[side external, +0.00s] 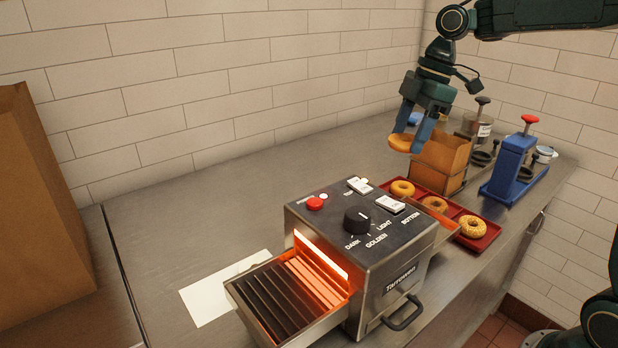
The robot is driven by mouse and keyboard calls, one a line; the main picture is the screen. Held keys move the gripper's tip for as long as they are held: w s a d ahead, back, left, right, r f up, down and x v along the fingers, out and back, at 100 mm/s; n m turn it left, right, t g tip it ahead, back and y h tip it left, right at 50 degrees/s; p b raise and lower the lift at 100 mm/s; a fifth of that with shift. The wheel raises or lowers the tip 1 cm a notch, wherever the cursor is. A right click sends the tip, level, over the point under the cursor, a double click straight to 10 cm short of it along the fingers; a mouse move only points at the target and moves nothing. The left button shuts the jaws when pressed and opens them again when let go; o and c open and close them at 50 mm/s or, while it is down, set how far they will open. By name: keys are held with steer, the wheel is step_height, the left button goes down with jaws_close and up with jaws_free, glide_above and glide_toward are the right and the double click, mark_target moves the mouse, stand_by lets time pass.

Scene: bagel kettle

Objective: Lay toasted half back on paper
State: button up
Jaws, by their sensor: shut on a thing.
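My gripper (412,132) is high over the back right of the counter, fingers pointing down. It is shut on a golden-brown bagel half (399,142), held in the air behind the toaster. Whether its cut face is toasted cannot be told.
The toaster (400,262) glows orange inside, with a slatted tray (268,300) out front. Behind it are a red tray (491,236) with several bagels, a brown box (440,160) and a blue press (510,170). A large brown bag (35,200) stands left. The counter's left middle is clear.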

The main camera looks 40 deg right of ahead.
steer(key=w+a+f+m+t+h, duration=0.1)
steer(key=w+a+f+m, duration=0.4)
steer(key=w, duration=0.4)
steer(key=a+f+n+g, duration=0.1)
steer(key=a+f+n, duration=0.3)
steer(key=a, duration=0.7)
steer(key=w+a+f+n+g+y, duration=0.1)
steer(key=a+f+n, duration=0.2)
steer(key=a, duration=0.8)
steer(key=a+f+n, duration=0.4)
steer(key=a+n, duration=0.1)
steer(key=a, duration=0.6)
steer(key=shift+w+a+f+g, duration=0.1)
steer(key=shift+w+f+g, duration=0.1)
steer(key=shift+f+g, duration=0.2)
steer(key=shift+s+a+f+n, duration=0.2)
steer(key=shift+a+n, duration=0.1)
steer(key=shift+a, duration=0.2)
steer(key=shift+f, duration=0.1)
steer(key=shift+d+x, duration=0.2)
steer(key=shift+x, duration=0.65)
steer(key=shift+d+x, duration=0.15)
steer(key=shift+x, duration=0.65)
steer(key=shift+d+x, duration=0.2)
steer(key=shift+x, duration=0.65)
steer(key=shift+w+f, duration=0.1)
